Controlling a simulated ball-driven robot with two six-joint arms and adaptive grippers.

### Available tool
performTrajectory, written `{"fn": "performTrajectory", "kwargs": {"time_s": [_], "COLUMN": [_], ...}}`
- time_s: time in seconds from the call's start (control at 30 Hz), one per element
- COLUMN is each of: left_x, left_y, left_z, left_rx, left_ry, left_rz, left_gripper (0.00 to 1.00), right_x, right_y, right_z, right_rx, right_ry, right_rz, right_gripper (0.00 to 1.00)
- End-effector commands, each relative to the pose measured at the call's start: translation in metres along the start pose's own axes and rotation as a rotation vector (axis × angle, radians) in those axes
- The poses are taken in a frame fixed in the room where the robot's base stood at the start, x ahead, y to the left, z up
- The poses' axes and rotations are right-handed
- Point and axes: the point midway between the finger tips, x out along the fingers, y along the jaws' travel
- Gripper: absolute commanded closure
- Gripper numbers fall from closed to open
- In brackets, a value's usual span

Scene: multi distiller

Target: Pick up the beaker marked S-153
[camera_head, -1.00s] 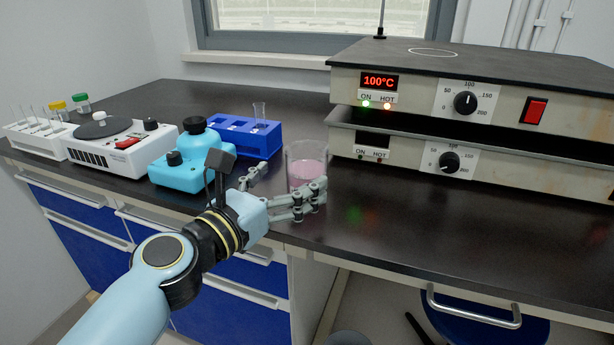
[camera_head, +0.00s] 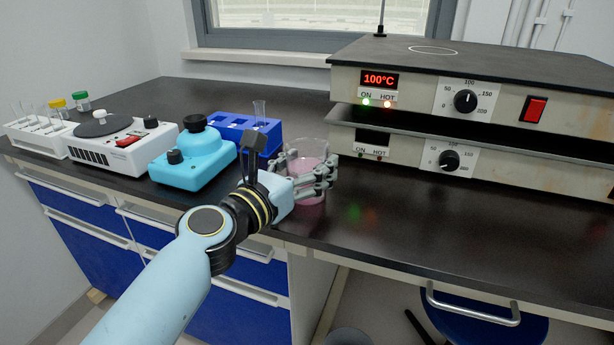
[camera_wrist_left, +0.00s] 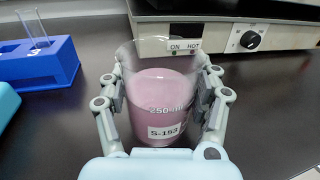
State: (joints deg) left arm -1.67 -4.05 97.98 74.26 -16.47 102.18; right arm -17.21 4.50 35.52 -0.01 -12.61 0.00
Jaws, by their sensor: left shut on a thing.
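The beaker marked S-153 (camera_wrist_left: 164,105) is clear glass with pink liquid, a 250 ml mark and a white label in the left wrist view. In the head view the beaker (camera_head: 307,160) stands upright on the dark bench, partly hidden by my fingers. My left gripper (camera_head: 316,180) has its fingers on both sides of the beaker. In the left wrist view the gripper (camera_wrist_left: 165,100) is shut on the beaker's sides. Whether the beaker's base touches the bench is hard to see. My right gripper is not in view.
Two stacked hot plates (camera_head: 470,90) stand at the right behind the beaker; the upper display reads 100°C. A blue rack (camera_head: 265,138) with a tube, a light-blue device (camera_head: 190,165) and a white device (camera_head: 115,140) stand to the left. The bench front right is clear.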

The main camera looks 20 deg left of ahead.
Motion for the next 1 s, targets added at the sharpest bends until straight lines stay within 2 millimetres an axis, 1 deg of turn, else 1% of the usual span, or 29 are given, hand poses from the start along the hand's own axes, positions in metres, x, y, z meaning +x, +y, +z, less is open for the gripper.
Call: {"fn": "performTrajectory", "kwargs": {"time_s": [0.03, 0.2, 0.5, 0.67, 0.87, 1.0], "left_x": [0.0, 0.0, 0.0, 0.0, 0.0, 0.0], "left_y": [0.0, 0.0, 0.0, 0.0, 0.0, 0.0], "left_z": [0.0, 0.0, 0.002, 0.007, 0.022, 0.036], "left_rx": [0.0, 0.0, 0.0, 0.0, 0.001, 0.001], "left_ry": [0.0, 0.0, -0.002, -0.002, -0.004, -0.004], "left_rz": [0.0, 0.0, 0.0, 0.0, 0.0, 0.0], "left_gripper": [0.6, 0.82, 0.82, 0.82, 0.82, 0.82], "right_x": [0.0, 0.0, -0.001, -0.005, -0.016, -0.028], "right_y": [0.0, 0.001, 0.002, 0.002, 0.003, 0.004], "right_z": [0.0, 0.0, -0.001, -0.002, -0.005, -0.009], "right_rx": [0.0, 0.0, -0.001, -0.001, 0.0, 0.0], "right_ry": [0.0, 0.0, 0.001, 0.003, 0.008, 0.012], "right_rz": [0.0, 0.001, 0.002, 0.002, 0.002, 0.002], "right_gripper": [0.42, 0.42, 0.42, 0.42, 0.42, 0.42]}}
